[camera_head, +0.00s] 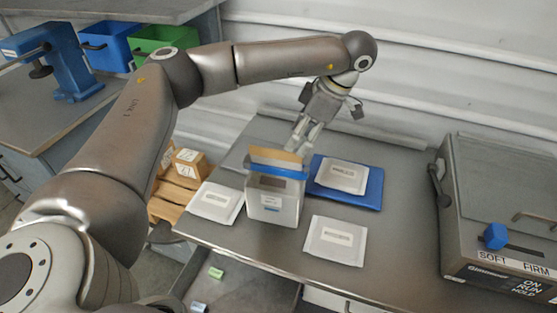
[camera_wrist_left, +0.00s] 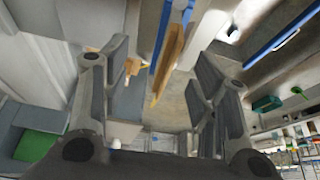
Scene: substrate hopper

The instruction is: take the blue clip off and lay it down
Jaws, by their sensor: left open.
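The blue clip (camera_head: 276,170) lies across the upper part of a white bag (camera_head: 272,208) that stands upright on the grey table. A brown top edge (camera_head: 274,156) of the bag sticks up above the clip. My left gripper (camera_head: 302,142) is open and empty, just behind and to the right of the bag's top. In the left wrist view, the blue clip (camera_wrist_left: 162,36) and the brown edge (camera_wrist_left: 169,62) show as strips between the two open fingers (camera_wrist_left: 158,88). I cannot tell whether any finger touches them. My right gripper is not in view.
White packets lie on the table (camera_head: 390,200) left (camera_head: 216,203) and right (camera_head: 335,241) of the bag; another (camera_head: 341,176) lies on a blue mat (camera_head: 363,195). A grey machine (camera_head: 500,220) stands at the right. A blue bin (camera_head: 108,45) and green bin (camera_head: 160,38) stand back left.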

